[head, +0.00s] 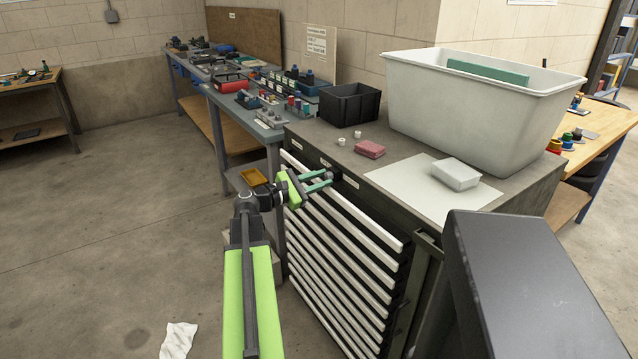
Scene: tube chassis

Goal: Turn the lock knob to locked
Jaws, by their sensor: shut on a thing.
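My gripper (320,181) is at the upper front of a dark drawer cabinet (424,263) with several pale drawer edges. Its two green fingers reach to the right, toward the cabinet's top front strip. The fingertips are shut on a small dark knob (335,174) on that strip. The knob is small and partly covered by the fingers, so its turned angle cannot be told. My green arm comes up from the bottom of the head view.
On the cabinet top are a black bin (348,104), a pink block (370,149), a pale block (456,174) on a white sheet (405,188) and a large white tub (470,110). A workbench (215,99) stands behind. The floor at left is mostly clear, with a crumpled paper (178,340).

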